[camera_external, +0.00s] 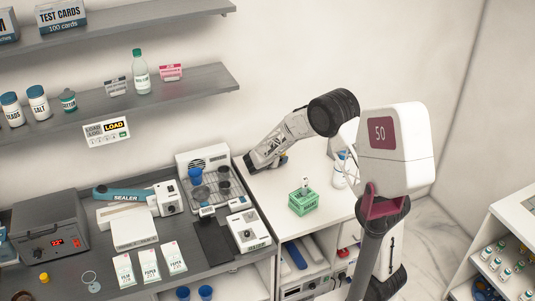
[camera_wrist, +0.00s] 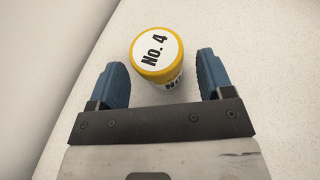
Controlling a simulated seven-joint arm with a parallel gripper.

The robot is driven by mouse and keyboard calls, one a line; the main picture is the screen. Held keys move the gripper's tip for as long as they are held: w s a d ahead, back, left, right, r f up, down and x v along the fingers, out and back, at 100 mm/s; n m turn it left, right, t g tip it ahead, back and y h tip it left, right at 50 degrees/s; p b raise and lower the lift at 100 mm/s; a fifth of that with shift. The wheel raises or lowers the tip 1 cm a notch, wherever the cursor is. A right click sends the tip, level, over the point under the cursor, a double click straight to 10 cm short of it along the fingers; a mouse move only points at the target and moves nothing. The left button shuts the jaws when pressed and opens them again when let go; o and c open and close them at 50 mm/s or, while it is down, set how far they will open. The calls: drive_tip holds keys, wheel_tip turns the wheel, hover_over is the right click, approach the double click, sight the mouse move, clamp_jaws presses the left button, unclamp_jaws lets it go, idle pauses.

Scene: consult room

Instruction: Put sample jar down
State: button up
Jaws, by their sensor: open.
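The sample jar (camera_wrist: 155,50), with a yellow rim and a white lid marked "No. 4", stands on a pale speckled surface (camera_wrist: 255,55) in the wrist view. My gripper (camera_wrist: 160,64) is open, with one blue finger on each side of the jar. A gap shows between the jar and each finger, so neither appears to touch it. In the external view my gripper (camera_external: 254,163) is low over the white counter (camera_external: 268,192), near its back left. I cannot make out the jar there; my arm seems to hide it.
A green box (camera_external: 302,203) with vials stands on the white counter to the right. A white bottle (camera_external: 340,172) is partly behind my arm. A grey bench with a wire rack (camera_external: 212,187) and several devices lies left. Wall shelves (camera_external: 170,92) are above.

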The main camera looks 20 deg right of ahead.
drive_tip(key=v, duration=0.9)
drive_tip(key=shift+s+a+r, duration=0.15)
drive_tip(key=shift+s+a, duration=0.05)
drive_tip(key=shift+a, duration=0.1)
idle(0.5)
drive_tip(key=s+d+r+m+g+y, duration=0.2)
drive_tip(key=s+d+r+m, duration=0.45)
drive_tip(key=s, duration=0.45)
drive_tip(key=s+d+r+m+g+y, duration=0.3)
drive_tip(key=s+d+r+m, duration=0.3)
drive_tip(key=s, duration=0.4)
drive_tip(key=s+d+r+m+y, duration=0.1)
drive_tip(key=s+m+y, duration=0.2)
drive_tip(key=s, duration=0.9)
drive_tip(key=s+d+r+m+t+y, duration=0.1)
drive_tip(key=s+m+y, duration=0.3)
drive_tip(key=s+m, duration=0.4)
drive_tip(key=shift+s+r+t, duration=0.3)
drive_tip(key=shift+s+r, duration=0.1)
drive_tip(key=shift+s, duration=1.55)
